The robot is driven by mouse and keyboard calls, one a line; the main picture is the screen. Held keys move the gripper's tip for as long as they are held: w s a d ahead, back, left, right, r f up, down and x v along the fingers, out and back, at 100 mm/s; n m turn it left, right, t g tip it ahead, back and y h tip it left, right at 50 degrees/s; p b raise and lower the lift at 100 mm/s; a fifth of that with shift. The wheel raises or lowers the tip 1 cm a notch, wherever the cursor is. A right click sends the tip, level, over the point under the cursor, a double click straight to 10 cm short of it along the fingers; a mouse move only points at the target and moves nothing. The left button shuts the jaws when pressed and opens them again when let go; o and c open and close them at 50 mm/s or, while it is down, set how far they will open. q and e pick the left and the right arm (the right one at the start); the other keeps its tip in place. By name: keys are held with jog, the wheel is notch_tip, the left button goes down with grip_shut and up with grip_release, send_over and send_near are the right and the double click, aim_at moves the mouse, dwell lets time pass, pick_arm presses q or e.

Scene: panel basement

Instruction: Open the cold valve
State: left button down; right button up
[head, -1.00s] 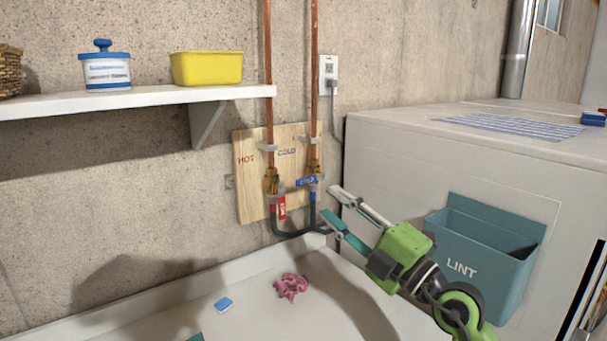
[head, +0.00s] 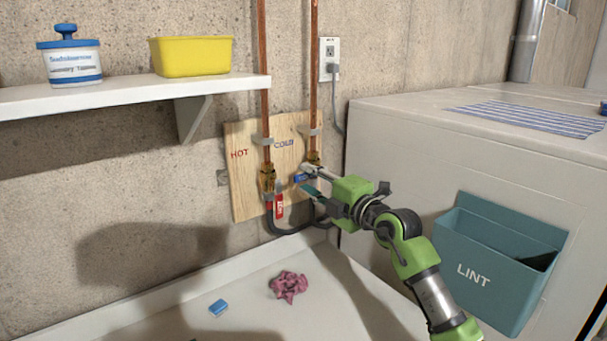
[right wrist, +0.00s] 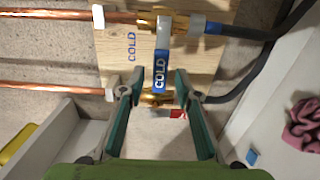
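The cold valve's blue lever (head: 299,179) lies crosswise to its copper pipe on the wooden board. Its label reads COLD in the right wrist view (right wrist: 161,72). My right gripper (head: 307,180) is at the lever, partly covering it and the valve body. In the right wrist view its two fingers (right wrist: 160,82) are apart, one on each side of the lever's end, with gaps visible. The hot valve's red lever (head: 279,206) hangs down along its pipe, left of the cold one.
The wooden board (head: 245,190) is on the concrete wall. A white shelf (head: 110,96) is at upper left. A white appliance (head: 400,130) with a teal lint bin (head: 485,270) stands right. A pink cloth (head: 288,285) and blue block (head: 218,307) lie on the white surface below.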

jog(key=shift+x, duration=1.35)
grip_shut()
jog(key=shift+f, duration=0.1)
jog(key=shift+w+d+f+n+b, duration=0.1)
jog(key=shift+d+f+n, duration=0.1)
jog(key=shift+f+n, duration=0.7)
jog(key=shift+w+d+f+n+b, duration=0.15)
jog(key=shift+f+n, duration=0.15)
jog(key=shift+n, duration=1.15)
jog(key=shift+w+d+f+n+b, duration=0.1)
jog(key=shift+d+f+n, duration=0.1)
jog(key=shift+f+n, duration=0.7)
jog(key=shift+r+n, duration=0.3)
jog(key=shift+n, duration=0.05)
grip_release()
